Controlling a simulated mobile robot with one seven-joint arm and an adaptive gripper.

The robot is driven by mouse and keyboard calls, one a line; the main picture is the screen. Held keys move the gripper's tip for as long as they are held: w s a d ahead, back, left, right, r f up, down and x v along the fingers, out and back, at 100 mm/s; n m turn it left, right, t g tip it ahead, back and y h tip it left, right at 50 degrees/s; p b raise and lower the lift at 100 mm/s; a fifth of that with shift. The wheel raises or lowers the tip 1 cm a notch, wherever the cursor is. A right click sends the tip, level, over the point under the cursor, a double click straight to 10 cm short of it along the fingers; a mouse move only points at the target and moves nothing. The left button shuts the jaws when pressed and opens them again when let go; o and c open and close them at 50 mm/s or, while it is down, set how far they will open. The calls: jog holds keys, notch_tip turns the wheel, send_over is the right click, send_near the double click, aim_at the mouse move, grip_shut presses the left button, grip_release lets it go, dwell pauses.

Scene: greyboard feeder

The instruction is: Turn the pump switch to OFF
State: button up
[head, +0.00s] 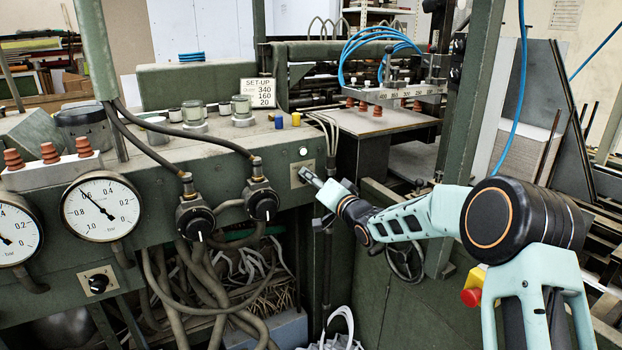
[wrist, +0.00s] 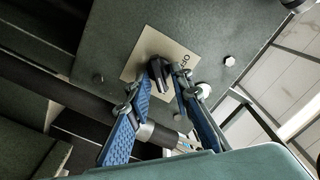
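A black rotary switch knob (wrist: 159,72) sits on a cream plate (wrist: 132,68) on the green machine panel in the wrist view. Dark letters that look like part of "OFF" show at the plate's right side. My gripper (wrist: 161,82) has its two blue-padded fingers spread, one on each side of the knob, with the tips close to the plate. I cannot tell whether the fingers touch the knob. In the head view my gripper (head: 306,176) is at the plate (head: 296,174) on the panel's right end and hides the knob there.
Another black knob (head: 98,283) on a pale plate is at lower left, below the gauges (head: 101,206). A dark handwheel (head: 405,258) stands below my arm. A round white button (head: 303,151) is just above the plate.

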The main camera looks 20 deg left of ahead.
grip_shut()
jog(key=shift+b, duration=0.35)
jog(key=shift+s+a+n+b, duration=0.1)
jog(key=shift+n+b, duration=2.3)
jog(key=shift+n, duration=0.55)
jog(key=shift+s+a+n+b, duration=0.1)
jog(key=shift+n+b, duration=2.35)
jog(key=shift+n, duration=0.45)
jog(key=shift+s+a+n+b, duration=0.1)
jog(key=shift+n+b, duration=2.3)
jog(key=shift+n, duration=0.85)
jog(key=shift+o, duration=1.7)
grip_release()
